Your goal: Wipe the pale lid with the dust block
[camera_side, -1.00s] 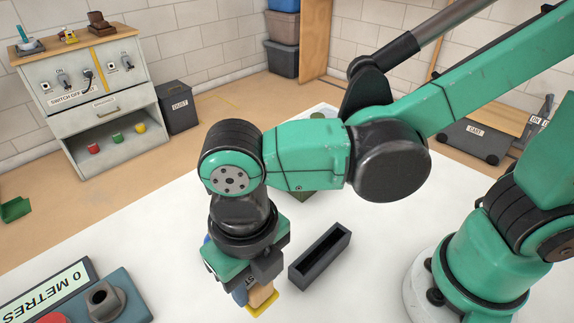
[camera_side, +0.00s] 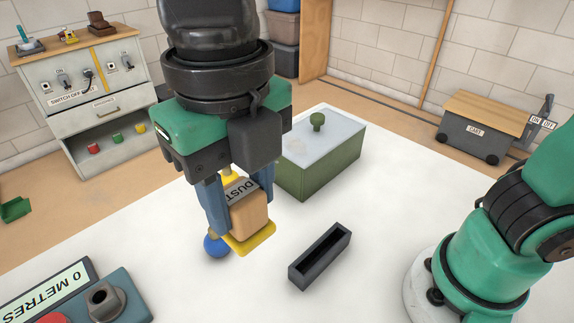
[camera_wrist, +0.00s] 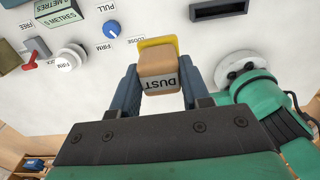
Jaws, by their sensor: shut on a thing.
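The dust block (camera_side: 250,214) is a tan block with a grey "DUST" label and a yellow pad underneath. My gripper (camera_side: 240,203) is shut on it, with a blue finger on each side, and holds it above the white table. The block also shows in the wrist view (camera_wrist: 158,72), between the two fingers. The pale lid (camera_side: 332,134), with a green knob (camera_side: 317,121), lies on a green box (camera_side: 325,171) behind and to the right of my gripper. A faint beige smudge shows on the lid near its left side. The block and lid are apart.
A dark open-topped holder (camera_side: 320,257) stands on the white table (camera_side: 400,200) in front of the box and looks empty. A blue knob (camera_side: 216,246) sits below my gripper. A panel reading "0 METRES" (camera_side: 45,293) is at the front left.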

